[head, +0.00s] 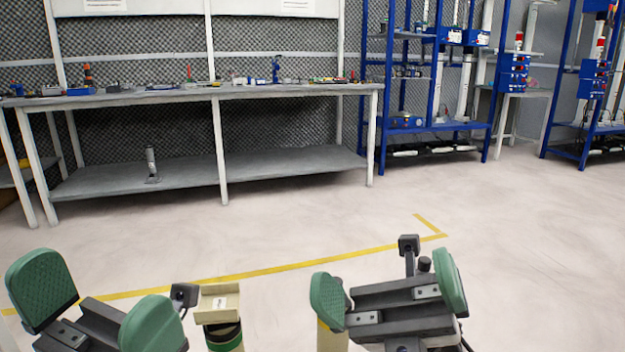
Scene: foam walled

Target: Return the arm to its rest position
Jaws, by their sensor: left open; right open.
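My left gripper (92,300) is at the lower left of the head view. Its two green finger pads stand wide apart with nothing between them. My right gripper (388,287) is at the lower middle right. Its green pads are also spread apart and the gap is empty. Both grippers are held above the pale floor, apart from each other and touching nothing that I can see. Most of both arms is out of the picture.
A long grey workbench (300,91) with tools and parts stands at the back left, with a lower shelf (270,168). Blue metal racks (437,127) stand at the back right. Yellow tape (290,266) marks the floor. The floor (520,240) in front is clear.

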